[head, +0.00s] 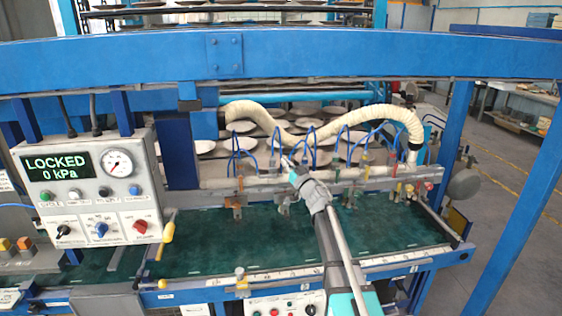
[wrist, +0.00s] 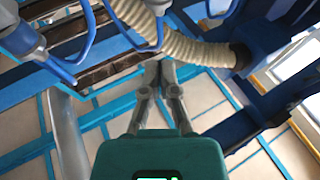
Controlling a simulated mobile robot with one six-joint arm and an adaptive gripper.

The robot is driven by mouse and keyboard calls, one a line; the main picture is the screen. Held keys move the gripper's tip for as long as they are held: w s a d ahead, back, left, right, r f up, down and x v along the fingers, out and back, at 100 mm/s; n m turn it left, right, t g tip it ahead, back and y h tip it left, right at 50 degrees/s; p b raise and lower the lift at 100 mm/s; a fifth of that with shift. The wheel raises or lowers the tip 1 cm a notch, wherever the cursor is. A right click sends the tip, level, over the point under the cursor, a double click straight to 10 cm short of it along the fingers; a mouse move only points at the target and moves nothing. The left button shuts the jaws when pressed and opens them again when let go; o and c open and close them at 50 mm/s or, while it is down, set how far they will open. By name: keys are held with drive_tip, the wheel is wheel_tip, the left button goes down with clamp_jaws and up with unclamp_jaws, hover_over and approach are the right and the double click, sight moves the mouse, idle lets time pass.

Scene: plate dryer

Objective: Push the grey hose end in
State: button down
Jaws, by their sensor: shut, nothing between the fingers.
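A thick cream-grey ribbed hose (head: 290,128) runs across the machine behind my gripper, from a blue post on the left to a downward bend on the right. In the wrist view the hose (wrist: 190,46) passes just beyond my fingertips, with a dark collar (wrist: 241,55) at its right end by a blue bracket. A grey fitting (wrist: 157,6) shows at the top edge of that view. I cannot tell which end is the grey one the task names. My gripper (head: 287,164) is shut and empty; its fingertips also show in the wrist view (wrist: 161,69). Contact with the hose is unclear.
A control box (head: 90,190) at the left reads LOCKED, 0 kPa. Thin blue tubes (head: 345,140) loop above a metal rail (head: 390,177) around my gripper. A blue beam (head: 300,55) crosses above. The green bed (head: 205,245) below is mostly clear.

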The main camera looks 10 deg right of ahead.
drive_tip(key=b+v, duration=0.2)
drive_tip(key=v, duration=0.5)
drive_tip(key=shift+s, duration=0.15)
drive_tip(key=a+m+h, duration=0.1)
drive_tip(key=h, duration=0.1)
drive_tip(key=s+a+r+m+t+h+p, duration=0.1)
drive_tip(key=a+h, duration=0.1)
drive_tip(key=a+m+t+h+p, duration=0.1)
drive_tip(key=h, duration=0.1)
drive_tip(key=shift+s+a+r+m, duration=0.2)
drive_tip(key=shift+s+r+m, duration=0.05)
drive_tip(key=shift+r+m, duration=0.1)
drive_tip(key=shift+w, duration=0.1)
idle(0.4)
